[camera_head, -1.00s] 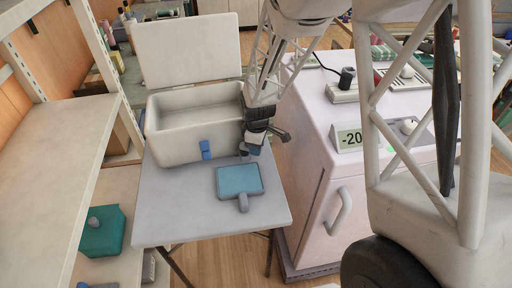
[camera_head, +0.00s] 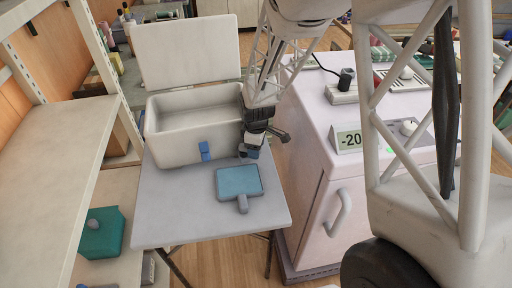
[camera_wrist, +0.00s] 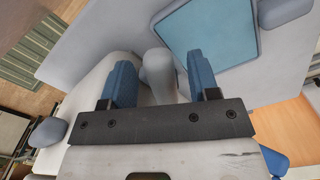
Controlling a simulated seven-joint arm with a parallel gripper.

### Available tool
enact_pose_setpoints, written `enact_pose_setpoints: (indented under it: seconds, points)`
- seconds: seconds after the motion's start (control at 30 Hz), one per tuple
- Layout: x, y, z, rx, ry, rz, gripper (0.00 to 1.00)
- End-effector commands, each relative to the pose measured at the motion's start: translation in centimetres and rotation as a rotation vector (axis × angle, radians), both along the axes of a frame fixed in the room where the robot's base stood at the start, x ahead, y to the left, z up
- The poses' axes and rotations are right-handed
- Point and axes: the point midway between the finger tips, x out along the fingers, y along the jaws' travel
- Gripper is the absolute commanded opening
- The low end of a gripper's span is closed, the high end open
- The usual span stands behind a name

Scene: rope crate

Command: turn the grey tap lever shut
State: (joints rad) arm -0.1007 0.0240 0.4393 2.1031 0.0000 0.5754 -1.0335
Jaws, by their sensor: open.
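The grey tap lever (camera_wrist: 158,75) shows in the wrist view as a rounded grey piece between my two blue fingers. My gripper (camera_wrist: 159,62) is open, with one finger on each side of the lever; I cannot tell whether either finger touches it. In the head view my gripper (camera_head: 252,152) points down at the right front corner of the white crate (camera_head: 172,145). A small grey part of the tap (camera_head: 242,150) shows just left of the fingers there. The rest of the tap is hidden behind my gripper.
The crate's lid (camera_head: 188,48) stands open, and a blue latch (camera_head: 205,150) is on its front. A blue-topped tray with a grey handle (camera_head: 238,182) lies on the grey table (camera_head: 170,222) in front. A white cabinet (camera_head: 312,150) stands close on the right.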

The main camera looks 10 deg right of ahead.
Motion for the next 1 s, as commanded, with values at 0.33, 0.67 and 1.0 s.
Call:
enact_pose_setpoints:
  seconds: [0.33, 0.67, 1.0]
  points:
    - [0.1, 0.0, 3.0, 0.001, -0.004, 0.0, 0.55]
    - [0.0, 0.0, 6.8, 0.0, -0.002, 0.0, 0.55]
    - [0.0, 0.0, 7.7, 0.0, 0.0, 0.0, 0.55]
